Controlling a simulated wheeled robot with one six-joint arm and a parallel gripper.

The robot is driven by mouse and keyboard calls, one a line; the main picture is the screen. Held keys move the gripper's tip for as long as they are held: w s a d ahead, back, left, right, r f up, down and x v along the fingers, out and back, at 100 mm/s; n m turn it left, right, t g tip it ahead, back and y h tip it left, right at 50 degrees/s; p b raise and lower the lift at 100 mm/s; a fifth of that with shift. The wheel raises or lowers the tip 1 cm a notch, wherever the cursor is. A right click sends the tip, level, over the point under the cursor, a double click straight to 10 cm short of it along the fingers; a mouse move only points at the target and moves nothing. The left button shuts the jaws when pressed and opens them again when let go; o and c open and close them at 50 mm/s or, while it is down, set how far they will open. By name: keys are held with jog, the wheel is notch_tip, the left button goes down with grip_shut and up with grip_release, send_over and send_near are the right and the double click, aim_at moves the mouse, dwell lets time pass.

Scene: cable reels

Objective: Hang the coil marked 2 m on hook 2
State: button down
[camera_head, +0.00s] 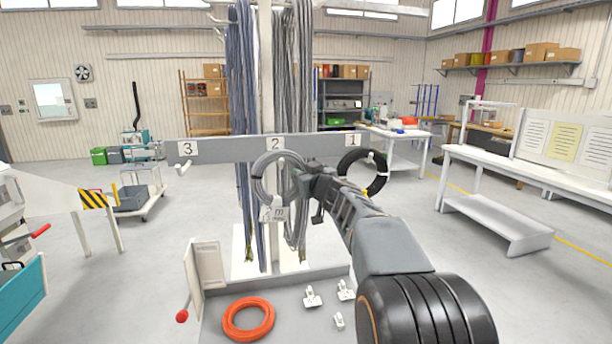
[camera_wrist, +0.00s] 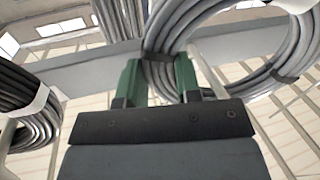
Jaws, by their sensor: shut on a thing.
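A grey coil (camera_head: 259,181) hangs upright in front of the rail below the plate marked 2 (camera_head: 275,143). A white tag (camera_head: 273,211) is at its bottom; its print is turned and hard to read. My gripper (camera_head: 308,180) is shut on the coil's right side. In the wrist view the green fingers (camera_wrist: 158,78) pinch the grey bundle (camera_wrist: 160,62). A pale rod (camera_wrist: 207,68), likely hook 2, shows within the ring's outline there; whether the coil rests on it I cannot tell.
A black coil (camera_head: 348,162) hangs at the plate marked 1 (camera_head: 352,140), close to my gripper. Hook 3 (camera_head: 184,164) is bare. An orange coil (camera_head: 230,322) and several white pieces (camera_head: 312,296) lie on the grey tray (camera_head: 285,291). Long cables (camera_head: 243,80) hang behind the rail (camera_head: 225,150).

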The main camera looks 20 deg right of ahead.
jog(key=shift+r, duration=0.1)
jog(key=shift+c, duration=0.5)
grip_release()
dwell(0.4)
jog(key=s+a+b, duration=0.2)
jog(key=s+b, duration=0.3)
jog(key=s, duration=0.5)
jog(key=shift+s+b, duration=0.3)
jog(key=shift+s, duration=0.05)
dwell(0.4)
jog(key=shift+a, duration=0.1)
dwell(0.4)
